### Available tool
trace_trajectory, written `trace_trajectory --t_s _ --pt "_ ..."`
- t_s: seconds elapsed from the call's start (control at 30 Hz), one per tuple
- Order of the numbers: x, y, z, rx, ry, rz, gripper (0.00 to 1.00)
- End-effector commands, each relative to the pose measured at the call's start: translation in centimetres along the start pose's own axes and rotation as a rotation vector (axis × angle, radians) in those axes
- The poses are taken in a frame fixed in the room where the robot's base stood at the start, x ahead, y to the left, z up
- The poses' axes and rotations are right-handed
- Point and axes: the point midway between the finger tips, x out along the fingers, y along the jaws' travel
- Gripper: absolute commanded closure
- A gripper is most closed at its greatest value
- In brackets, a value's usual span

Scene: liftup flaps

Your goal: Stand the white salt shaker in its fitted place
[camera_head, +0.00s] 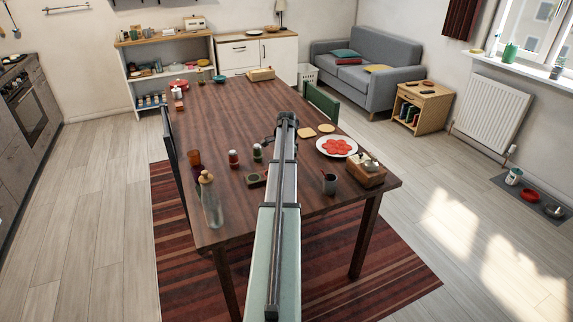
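My arm reaches up the middle of the head view over the table. My gripper (270,140) is a small dark shape near the arm's far end, partly hidden by the arm; its fingers are too small to read. I cannot tell for sure which thing is the white salt shaker. A small red-and-white jar (233,158) stands left of the arm, with a dark green jar (257,152) beside it. A small dark holder (256,180) with a recess on top lies in front of them, close to the arm. Small white items (178,93) stand at the table's far left.
The dark wooden table (210,120) also bears a glass bottle (210,202), an amber cup (194,160), a grey mug (329,184), a plate of red slices (337,146) and a wooden box (366,173). The table's left middle is fairly clear.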

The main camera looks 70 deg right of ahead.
Motion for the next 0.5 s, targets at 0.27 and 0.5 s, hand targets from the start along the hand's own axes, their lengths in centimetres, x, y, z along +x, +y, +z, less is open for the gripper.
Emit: trace_trajectory --t_s 0.27,0.5 --pt "0.8 0.0 0.0 0.0 0.0 0.001 0.89" --pt "1.5 0.1 0.0 0.0 -0.002 0.003 0.89"
